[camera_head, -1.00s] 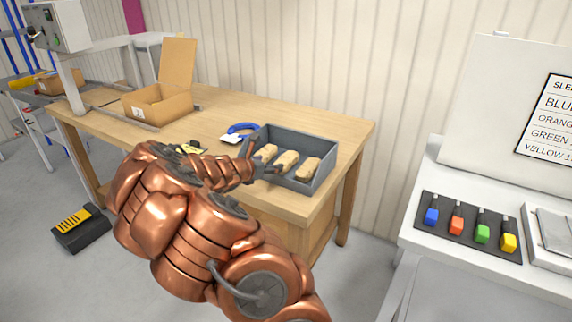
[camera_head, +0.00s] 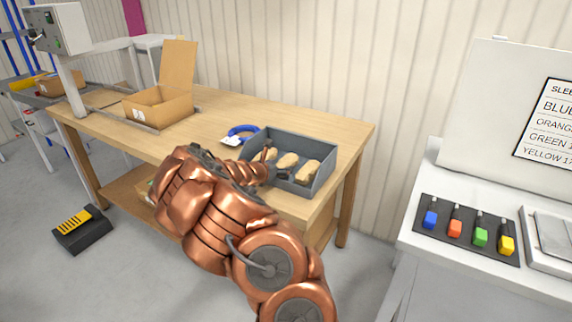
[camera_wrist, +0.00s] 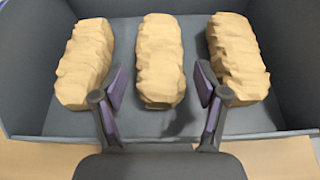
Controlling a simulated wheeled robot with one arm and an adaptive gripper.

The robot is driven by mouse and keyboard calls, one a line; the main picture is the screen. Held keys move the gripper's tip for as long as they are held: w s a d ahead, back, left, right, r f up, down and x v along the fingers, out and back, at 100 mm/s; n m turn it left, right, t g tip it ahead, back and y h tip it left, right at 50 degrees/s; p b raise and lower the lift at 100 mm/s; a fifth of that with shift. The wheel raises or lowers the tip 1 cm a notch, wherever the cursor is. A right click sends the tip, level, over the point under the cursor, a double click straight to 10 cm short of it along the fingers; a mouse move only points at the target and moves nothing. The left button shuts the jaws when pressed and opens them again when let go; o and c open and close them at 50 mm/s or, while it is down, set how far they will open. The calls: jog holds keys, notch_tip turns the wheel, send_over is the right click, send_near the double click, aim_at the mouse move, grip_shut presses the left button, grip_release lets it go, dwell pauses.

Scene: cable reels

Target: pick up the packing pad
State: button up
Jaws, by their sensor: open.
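Three tan, crumpled packing pads lie side by side in a grey bin (camera_head: 318,180) on the wooden table. In the wrist view they are the left pad (camera_wrist: 86,62), the middle pad (camera_wrist: 160,60) and the right pad (camera_wrist: 237,58). My gripper (camera_wrist: 161,88) is open, with its two fingers over the near wall of the bin. The fingertips stand on either side of the near end of the middle pad, with nothing held between them. In the head view my arm partly hides the gripper and the near side of the bin.
The bin's grey walls (camera_wrist: 25,120) surround the pads. An open cardboard box (camera_head: 158,106) stands farther left on the table. A white bench with coloured blocks (camera_head: 467,230) stands to the right.

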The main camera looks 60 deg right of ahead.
jog(key=shift+d+f, duration=0.2)
jog(key=shift+d, duration=0.15)
jog(key=c, duration=0.7)
